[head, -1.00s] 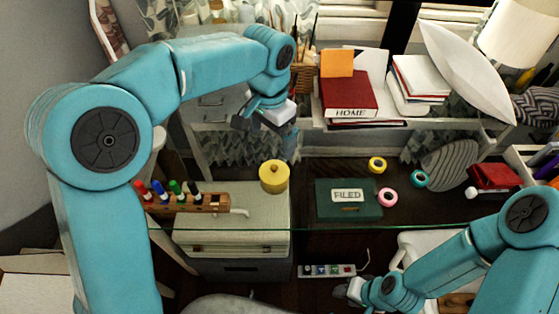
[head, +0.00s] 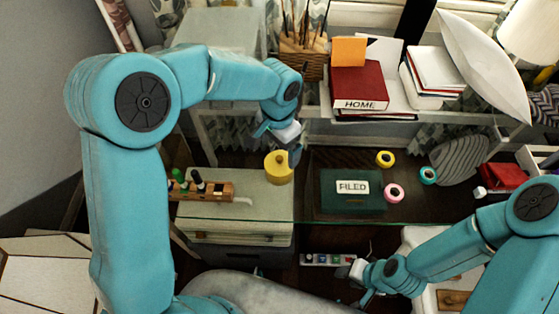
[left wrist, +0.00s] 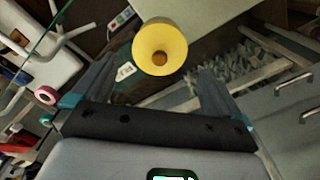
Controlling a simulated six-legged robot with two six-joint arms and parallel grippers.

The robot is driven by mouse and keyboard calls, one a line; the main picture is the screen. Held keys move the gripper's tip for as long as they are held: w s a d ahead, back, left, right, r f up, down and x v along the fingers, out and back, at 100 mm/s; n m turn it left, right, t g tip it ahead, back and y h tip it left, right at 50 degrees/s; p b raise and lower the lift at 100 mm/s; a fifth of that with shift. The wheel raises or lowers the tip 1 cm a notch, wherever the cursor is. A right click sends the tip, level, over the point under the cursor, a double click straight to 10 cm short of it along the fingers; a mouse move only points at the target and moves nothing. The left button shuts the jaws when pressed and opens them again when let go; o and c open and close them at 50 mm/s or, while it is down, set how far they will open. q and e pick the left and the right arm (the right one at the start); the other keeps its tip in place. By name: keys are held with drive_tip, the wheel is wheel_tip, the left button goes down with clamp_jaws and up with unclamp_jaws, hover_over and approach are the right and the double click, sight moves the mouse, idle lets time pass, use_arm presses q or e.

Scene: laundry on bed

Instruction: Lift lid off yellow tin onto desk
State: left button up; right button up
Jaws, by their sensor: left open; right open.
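The yellow tin (head: 278,168) stands upright on the pale cabinet top, with its lid on and a small knob on top. It also shows from above in the left wrist view (left wrist: 160,46), with the brown knob (left wrist: 159,58) at its middle. My left gripper (head: 279,145) is open just above and behind the tin. In the left wrist view the tin sits beyond and between its two spread fingers (left wrist: 160,85), and nothing is held. My right gripper (head: 360,283) is low at the right, in front of the desk, away from the tin, and looks empty.
A wooden marker rack (head: 205,191) stands left of the tin. A green box marked FILED (head: 350,190) is to its right, with tape rolls (head: 394,193) beyond. Dark desk (head: 310,170) shows between tin and box. The shelf with red book (head: 360,86) is behind.

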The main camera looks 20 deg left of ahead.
sight(280, 158)
use_arm(q)
drive_tip(key=shift+s+f, duration=0.15)
drive_tip(key=shift+f, duration=0.2)
drive_tip(key=f, duration=0.2)
drive_tip(key=w+f+p, duration=0.1)
drive_tip(key=f, duration=0.1)
drive_tip(key=shift+d+f, duration=0.1)
drive_tip(key=shift+d, duration=0.05)
drive_tip(key=shift+s+f, duration=0.15)
drive_tip(key=shift+f, duration=0.1)
drive_tip(key=shift+s, duration=0.15)
drive_tip(key=c, duration=0.7)
drive_tip(key=shift+c, duration=0.4)
drive_tip(key=shift+r, duration=0.1)
